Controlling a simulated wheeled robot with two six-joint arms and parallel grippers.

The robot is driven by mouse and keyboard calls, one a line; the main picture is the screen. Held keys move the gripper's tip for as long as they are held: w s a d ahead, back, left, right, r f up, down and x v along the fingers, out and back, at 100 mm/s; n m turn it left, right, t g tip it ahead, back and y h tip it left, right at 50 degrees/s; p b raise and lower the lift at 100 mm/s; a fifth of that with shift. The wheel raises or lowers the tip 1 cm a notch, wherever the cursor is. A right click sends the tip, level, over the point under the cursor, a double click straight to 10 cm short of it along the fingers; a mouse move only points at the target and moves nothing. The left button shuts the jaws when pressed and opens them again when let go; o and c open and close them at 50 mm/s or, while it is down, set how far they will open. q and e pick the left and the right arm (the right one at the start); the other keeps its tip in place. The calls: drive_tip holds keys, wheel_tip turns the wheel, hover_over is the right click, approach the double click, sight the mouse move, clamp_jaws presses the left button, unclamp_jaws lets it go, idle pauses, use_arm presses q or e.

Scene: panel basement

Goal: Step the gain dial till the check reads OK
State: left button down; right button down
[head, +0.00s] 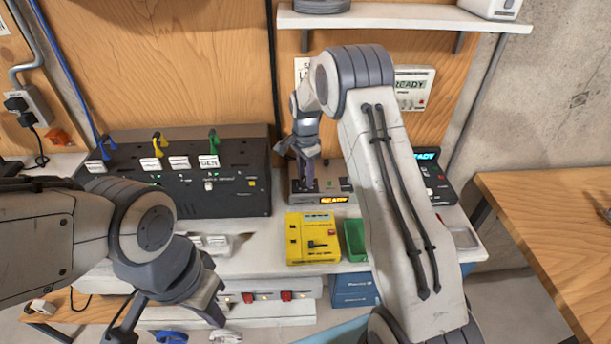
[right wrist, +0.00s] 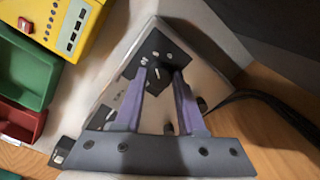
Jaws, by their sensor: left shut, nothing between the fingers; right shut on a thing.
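My right gripper (head: 308,186) reaches down onto the top of a grey-beige unit (head: 345,187) with a lit orange readout (head: 333,200) whose small text seems to say READY. In the right wrist view its purple fingers (right wrist: 161,70) are shut on a small part at the unit's black panel (right wrist: 133,77). The fingers mostly hide that part, so I cannot read its setting. A gain label is not legible. My left gripper (head: 165,322) is shut and empty at the lower left, in front of the bench, away from the unit.
A yellow box (head: 313,238) and a green tray (head: 355,240) stand in front of the unit. A black panel (head: 190,190) with coloured toggles is at left. A white wall unit (head: 413,88) reads READY; a dark device (head: 433,177) with a blue readout stands right.

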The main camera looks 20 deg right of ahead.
drive_tip(key=shift+m, duration=0.6)
drive_tip(key=c, duration=0.5)
unclamp_jaws()
drive_tip(key=shift+r, duration=0.1)
drive_tip(key=shift+r, duration=0.4)
wheel_tip(320, 180, up, 10)
drive_tip(key=b, duration=0.2)
drive_tip(key=shift+f+b, duration=0.2)
drive_tip(key=shift+b, duration=0.15)
